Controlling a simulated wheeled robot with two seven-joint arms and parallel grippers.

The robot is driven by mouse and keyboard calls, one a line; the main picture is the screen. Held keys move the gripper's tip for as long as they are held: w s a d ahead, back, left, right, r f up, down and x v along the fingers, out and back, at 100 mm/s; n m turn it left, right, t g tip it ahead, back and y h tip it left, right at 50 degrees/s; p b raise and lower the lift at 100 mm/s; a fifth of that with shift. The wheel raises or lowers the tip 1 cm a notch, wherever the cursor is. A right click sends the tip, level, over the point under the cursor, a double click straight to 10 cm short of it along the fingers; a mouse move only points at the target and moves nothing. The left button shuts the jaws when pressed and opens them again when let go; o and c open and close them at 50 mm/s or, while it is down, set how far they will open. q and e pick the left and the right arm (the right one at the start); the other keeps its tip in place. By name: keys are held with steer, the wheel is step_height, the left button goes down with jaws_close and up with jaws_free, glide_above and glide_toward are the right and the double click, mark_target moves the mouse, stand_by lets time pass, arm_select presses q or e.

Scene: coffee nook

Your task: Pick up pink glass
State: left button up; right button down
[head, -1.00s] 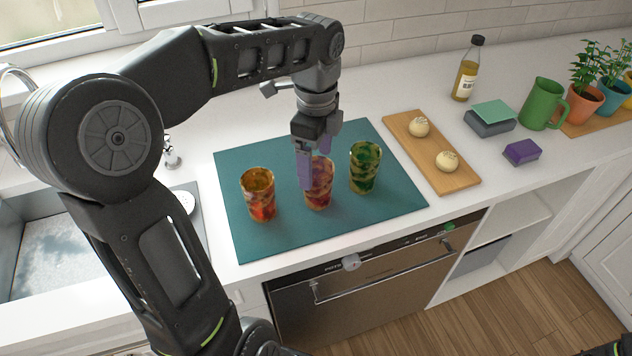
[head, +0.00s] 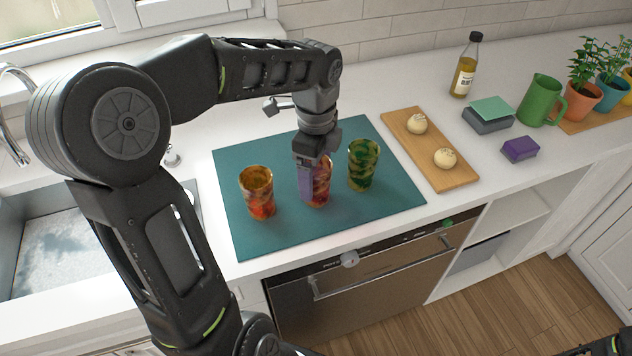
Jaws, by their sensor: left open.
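Three patterned glasses stand upright in a row on a teal mat (head: 240,235). The left one is amber and red (head: 258,194). The middle one, with pinkish-red swirls, is the pink glass (head: 322,184). The right one is green (head: 363,165). My left gripper (head: 308,186) points down at the middle glass, its open fingers low beside it. A finger covers the left part of that glass. I cannot tell whether the fingers touch it. A bit of my right arm shows at the bottom right corner; its gripper is not clearly seen.
A wooden board (head: 408,143) with two round pale buns lies right of the mat. Behind are an oil bottle (head: 465,68), sponges (head: 487,117), a purple block (head: 520,149), a green jug (head: 541,101) and potted plants. A sink (head: 60,245) is at left.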

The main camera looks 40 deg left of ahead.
arm_select(q)
step_height(320, 180, down, 4)
steer(key=shift+r, duration=0.2)
steer(key=shift+c, duration=0.4)
steer(key=c, duration=1.6)
steer(key=shift+r, duration=0.15)
step_height(320, 180, up, 10)
steer(key=shift+f+b, duration=0.1)
steer(key=shift+b, duration=0.2)
